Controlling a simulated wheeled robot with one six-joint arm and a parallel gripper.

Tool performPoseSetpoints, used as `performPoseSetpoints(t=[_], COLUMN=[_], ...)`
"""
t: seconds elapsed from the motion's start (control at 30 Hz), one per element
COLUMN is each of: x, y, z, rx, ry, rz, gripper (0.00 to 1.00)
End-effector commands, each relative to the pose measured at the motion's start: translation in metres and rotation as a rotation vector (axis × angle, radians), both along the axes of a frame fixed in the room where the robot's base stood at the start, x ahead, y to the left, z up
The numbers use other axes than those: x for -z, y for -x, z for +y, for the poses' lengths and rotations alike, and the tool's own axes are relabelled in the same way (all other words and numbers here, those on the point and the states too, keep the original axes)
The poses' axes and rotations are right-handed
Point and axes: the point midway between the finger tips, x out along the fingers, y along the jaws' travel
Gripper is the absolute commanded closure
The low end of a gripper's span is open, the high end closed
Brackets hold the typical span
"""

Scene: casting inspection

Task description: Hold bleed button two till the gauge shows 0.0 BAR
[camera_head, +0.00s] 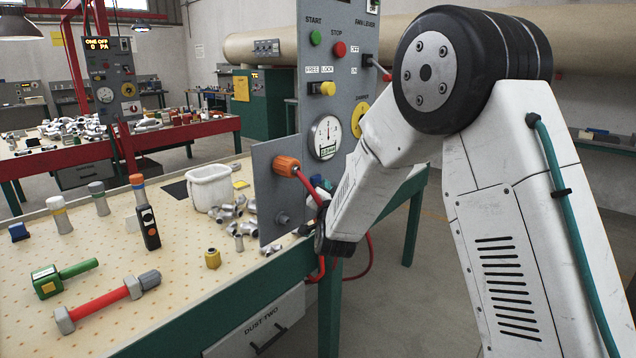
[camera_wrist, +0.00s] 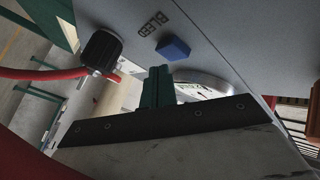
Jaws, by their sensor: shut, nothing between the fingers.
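In the wrist view a blue button (camera_wrist: 173,48) stands on a grey panel beside a label reading BLEED; no number two is legible. My gripper (camera_wrist: 158,72) has its green fingers shut and empty, their tips just short of the button in the picture; I cannot tell whether they touch it. Part of a round gauge (camera_wrist: 205,84) shows behind the fingers. In the head view a round white gauge (camera_head: 325,132) is on the grey panel, with a small display too small to read. My fingers are hidden there by the arm and panel.
In the head view an orange fitting (camera_head: 287,166) sticks out of the lower plate. A white tub (camera_head: 209,187) and metal fittings stand on the bench left of it.

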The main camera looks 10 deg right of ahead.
Motion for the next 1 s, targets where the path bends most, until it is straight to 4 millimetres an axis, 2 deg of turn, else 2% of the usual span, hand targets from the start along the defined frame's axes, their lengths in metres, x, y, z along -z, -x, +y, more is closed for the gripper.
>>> performPoseSetpoints(t=[1.0], x=[-0.0005], y=[-0.0062], z=[0.0053], rx=[-0.001], ry=[0.0], rz=[-0.001], gripper=[1.0])
